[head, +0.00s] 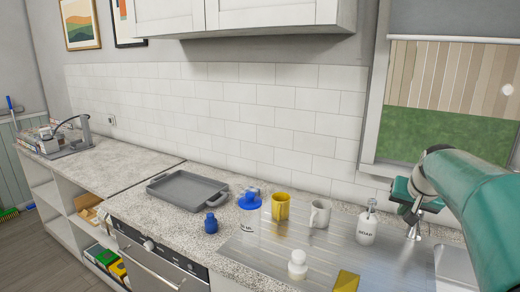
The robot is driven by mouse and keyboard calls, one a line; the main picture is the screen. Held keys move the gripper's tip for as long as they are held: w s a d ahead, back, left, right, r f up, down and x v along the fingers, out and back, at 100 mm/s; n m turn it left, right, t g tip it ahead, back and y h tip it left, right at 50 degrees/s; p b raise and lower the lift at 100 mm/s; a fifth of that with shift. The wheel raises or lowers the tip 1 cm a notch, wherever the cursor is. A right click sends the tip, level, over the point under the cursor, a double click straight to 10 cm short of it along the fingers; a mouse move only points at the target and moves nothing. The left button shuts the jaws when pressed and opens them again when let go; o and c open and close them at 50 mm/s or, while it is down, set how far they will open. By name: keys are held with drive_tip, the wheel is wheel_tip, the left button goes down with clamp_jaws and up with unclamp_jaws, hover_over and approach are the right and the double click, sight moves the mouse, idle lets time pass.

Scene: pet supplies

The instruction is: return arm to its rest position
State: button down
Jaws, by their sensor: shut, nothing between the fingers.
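My green arm comes in from the right edge of the head view. My gripper (412,212) hangs at its end in front of the window, above the right part of the counter. It is small in the picture and appears shut and empty. The fingertips are hard to tell from the metal behind them. It is to the right of the white soap bottle (366,228) and apart from it.
On the counter are a grey tray (160,187), a blue bottle (211,224), a blue item (249,201), a yellow cup (280,207), a white mug (319,214), a white bottle (297,266) and a yellow block (346,281). The left counter (105,163) has free room.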

drive_tip(key=s+a+n, duration=0.1)
drive_tip(key=s+a, duration=0.4)
drive_tip(key=a, duration=0.3)
drive_tip(key=s+a+n, duration=0.2)
drive_tip(key=s+a, duration=0.3)
drive_tip(key=a, duration=0.3)
drive_tip(key=s+a+f+n+y, duration=0.1)
drive_tip(key=s+a+f, duration=0.2)
drive_tip(key=s, duration=0.4)
drive_tip(key=s+a+f+n, duration=0.1)
drive_tip(key=s+a+f, duration=0.3)
drive_tip(key=s+a, duration=0.2)
drive_tip(key=shift+s+a+f+n+g+y, duration=0.15)
drive_tip(key=shift+s+n+g+y, duration=0.25)
drive_tip(key=shift+s, duration=0.1)
